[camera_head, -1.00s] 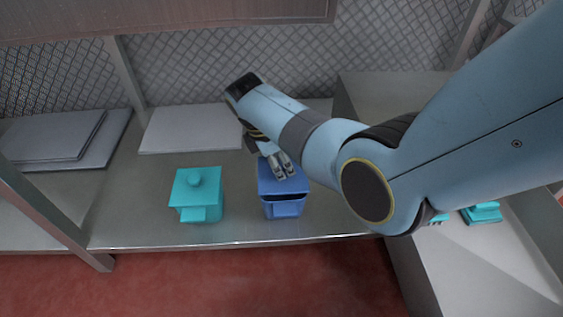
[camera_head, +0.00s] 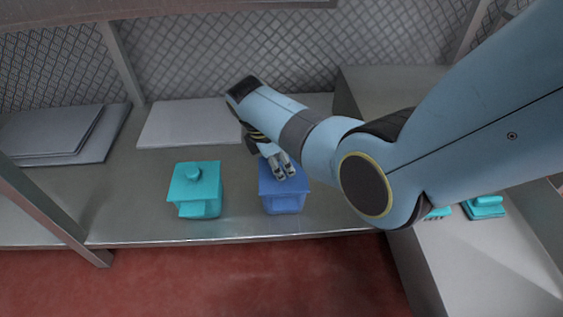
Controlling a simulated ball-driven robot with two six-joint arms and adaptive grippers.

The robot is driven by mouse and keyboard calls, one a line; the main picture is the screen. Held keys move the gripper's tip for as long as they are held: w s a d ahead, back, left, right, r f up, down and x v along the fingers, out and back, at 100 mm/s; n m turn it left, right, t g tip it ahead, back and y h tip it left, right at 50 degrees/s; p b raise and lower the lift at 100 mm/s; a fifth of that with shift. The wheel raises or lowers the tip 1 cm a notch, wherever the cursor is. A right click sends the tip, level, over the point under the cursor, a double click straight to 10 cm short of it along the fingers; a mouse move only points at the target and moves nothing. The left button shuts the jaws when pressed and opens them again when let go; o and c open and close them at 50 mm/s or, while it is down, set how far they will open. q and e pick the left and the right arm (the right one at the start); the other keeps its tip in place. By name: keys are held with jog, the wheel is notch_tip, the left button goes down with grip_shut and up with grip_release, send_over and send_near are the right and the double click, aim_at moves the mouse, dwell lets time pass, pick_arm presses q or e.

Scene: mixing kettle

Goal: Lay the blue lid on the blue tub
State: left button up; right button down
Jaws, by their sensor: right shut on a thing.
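The blue tub (camera_head: 285,204) stands on the metal shelf, right of a teal tub. The blue lid (camera_head: 268,186) is over its top and looks seated, with no dark gap showing at the front edge. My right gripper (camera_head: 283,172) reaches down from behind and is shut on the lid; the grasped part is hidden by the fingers. My left gripper is out of view.
Flat grey panels (camera_head: 55,135) and a pale board (camera_head: 185,122) lie at the back. More teal pieces (camera_head: 485,207) lie on the right-hand surface. The shelf's front edge is close.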

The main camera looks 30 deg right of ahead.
aim_at(274, 175)
jog(key=shift+f, duration=0.2)
dwell(0.4)
jog(key=c, duration=0.9)
grip_release()
jog(key=shift+o, duration=0.2)
jog(key=o, duration=0.4)
jog(key=shift+p+v, duration=2.9)
jog(key=shift+v, duration=0.65)
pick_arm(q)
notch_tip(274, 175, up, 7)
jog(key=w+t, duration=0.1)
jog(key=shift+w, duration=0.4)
